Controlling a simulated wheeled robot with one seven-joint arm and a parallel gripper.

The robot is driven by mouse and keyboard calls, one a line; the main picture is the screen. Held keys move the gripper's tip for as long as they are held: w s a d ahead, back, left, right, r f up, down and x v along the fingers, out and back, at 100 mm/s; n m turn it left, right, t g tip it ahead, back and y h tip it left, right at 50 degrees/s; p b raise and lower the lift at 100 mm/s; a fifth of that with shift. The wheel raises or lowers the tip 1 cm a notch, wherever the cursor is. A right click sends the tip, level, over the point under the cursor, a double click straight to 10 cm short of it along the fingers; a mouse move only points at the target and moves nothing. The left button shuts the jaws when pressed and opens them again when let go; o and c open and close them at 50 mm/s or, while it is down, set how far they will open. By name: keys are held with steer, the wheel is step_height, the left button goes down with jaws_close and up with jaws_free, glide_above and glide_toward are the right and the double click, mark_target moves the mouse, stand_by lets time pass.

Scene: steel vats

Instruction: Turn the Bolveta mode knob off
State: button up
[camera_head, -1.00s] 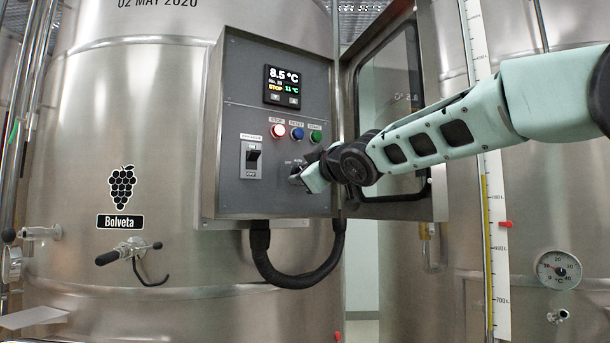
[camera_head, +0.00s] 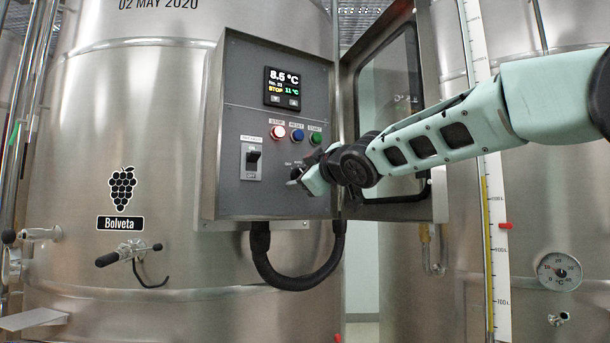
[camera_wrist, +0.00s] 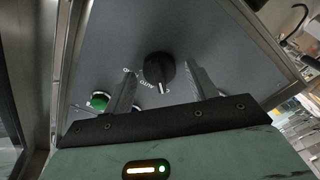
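The Bolveta mode knob is a black rotary knob on the grey control panel (camera_head: 243,195) of the vat labelled Bolveta (camera_head: 120,222). In the wrist view the knob (camera_wrist: 157,67) sits between the two fingers of my gripper (camera_wrist: 162,80). The fingers are open, with a visible gap on each side of the knob. Its white pointer mark points down in that view, just past the AUTO label; another label beside it is partly hidden. In the head view my gripper (camera_head: 306,179) is at the panel's lower right and mostly hides the knob.
The display (camera_head: 282,88) shows 8.5 °C and STOP. The open cabinet door (camera_head: 437,190) stands behind my arm.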

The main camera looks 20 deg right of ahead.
steer(key=p+v, duration=0.1)
steer(key=v, duration=1.1)
steer(key=shift+f, duration=0.15)
